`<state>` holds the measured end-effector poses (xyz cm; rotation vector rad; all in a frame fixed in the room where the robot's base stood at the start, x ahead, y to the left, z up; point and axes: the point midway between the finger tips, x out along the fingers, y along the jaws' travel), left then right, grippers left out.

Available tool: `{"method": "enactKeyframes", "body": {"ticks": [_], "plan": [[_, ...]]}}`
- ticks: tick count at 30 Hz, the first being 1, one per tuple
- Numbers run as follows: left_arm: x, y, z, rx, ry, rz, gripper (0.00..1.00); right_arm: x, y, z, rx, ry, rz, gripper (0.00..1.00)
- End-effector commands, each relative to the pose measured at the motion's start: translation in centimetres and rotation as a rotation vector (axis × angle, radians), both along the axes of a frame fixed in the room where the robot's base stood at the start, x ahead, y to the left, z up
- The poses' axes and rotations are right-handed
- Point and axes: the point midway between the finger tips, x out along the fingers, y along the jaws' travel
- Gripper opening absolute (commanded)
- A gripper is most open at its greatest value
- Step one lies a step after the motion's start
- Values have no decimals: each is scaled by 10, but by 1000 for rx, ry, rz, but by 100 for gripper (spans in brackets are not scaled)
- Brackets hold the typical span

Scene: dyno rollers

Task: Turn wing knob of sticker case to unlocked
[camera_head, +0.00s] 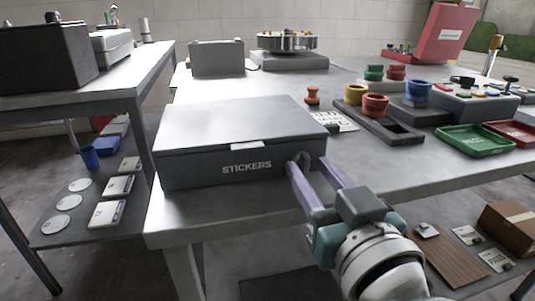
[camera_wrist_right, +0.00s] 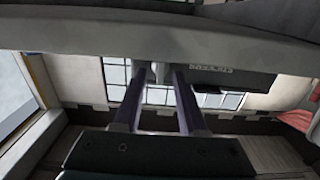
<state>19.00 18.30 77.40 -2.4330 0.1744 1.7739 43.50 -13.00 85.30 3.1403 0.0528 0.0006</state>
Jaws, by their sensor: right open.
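The sticker case (camera_head: 232,135) is a grey box with its lid closed and "STICKERS" on its front. It stands on the metal table near its front left corner. A light tab (camera_head: 247,146) sits at the front lid edge. My right gripper (camera_head: 308,163) is open at the right end of the case's front. Its two purple fingers point at the case. In the right wrist view, a small pale piece (camera_wrist_right: 158,72), apparently the wing knob, shows between the open fingertips (camera_wrist_right: 159,80). I cannot tell whether they touch it. My left gripper is not in view.
On the table (camera_head: 205,206), an orange stamp (camera_head: 312,95) and a holder with yellow and red cups (camera_head: 375,105) stand right of the case. A green tray (camera_head: 474,141) and a red tray (camera_head: 512,133) lie farther right. Bare tabletop lies in front of the case.

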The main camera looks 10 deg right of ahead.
Motion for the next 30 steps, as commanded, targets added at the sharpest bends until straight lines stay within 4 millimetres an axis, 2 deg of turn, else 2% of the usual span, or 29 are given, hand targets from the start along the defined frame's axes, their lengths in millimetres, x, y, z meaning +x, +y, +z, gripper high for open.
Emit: {"method": "enactKeyframes", "body": {"ticks": [9, 20, 30], "plan": [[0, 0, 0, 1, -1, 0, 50, 3, 0, 0, 1, 1, 0, 40], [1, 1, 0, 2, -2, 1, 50, 3, 0, 0, 0, 0, 0, 0], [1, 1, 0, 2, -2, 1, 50, 3, 0, 0, 0, 0, 0, 0]]}}
